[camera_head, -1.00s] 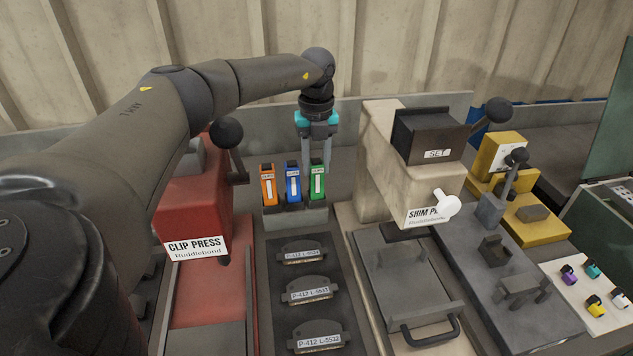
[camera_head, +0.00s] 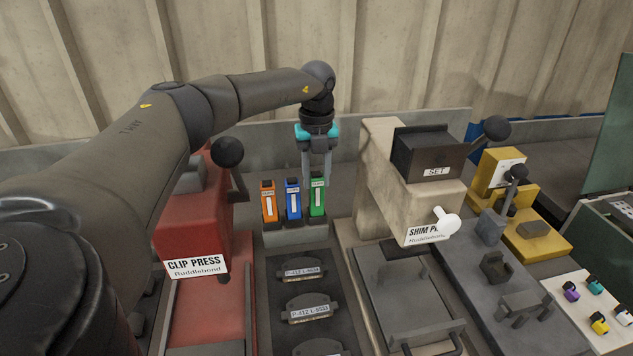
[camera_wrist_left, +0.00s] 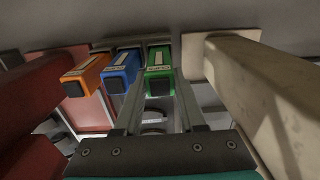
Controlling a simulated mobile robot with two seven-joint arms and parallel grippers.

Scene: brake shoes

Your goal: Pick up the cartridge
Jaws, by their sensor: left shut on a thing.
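Three upright cartridges stand side by side in a grey holder (camera_head: 292,237): orange (camera_head: 268,206), blue (camera_head: 293,203) and green (camera_head: 317,204). My left gripper (camera_head: 317,184) points down from above, its two fingers shut on the top of the green cartridge. In the left wrist view, the green cartridge (camera_wrist_left: 159,75) lies between the fingers, with the blue cartridge (camera_wrist_left: 120,72) and orange cartridge (camera_wrist_left: 85,78) beside it. The green cartridge still appears to stand in the holder. My right gripper is not in view.
The red clip press (camera_head: 196,222) stands left of the holder and the cream shim press (camera_head: 385,190) close on its right. Labelled brake shoes (camera_head: 304,271) lie in front of it. A yellow machine (camera_head: 500,178) stands farther right.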

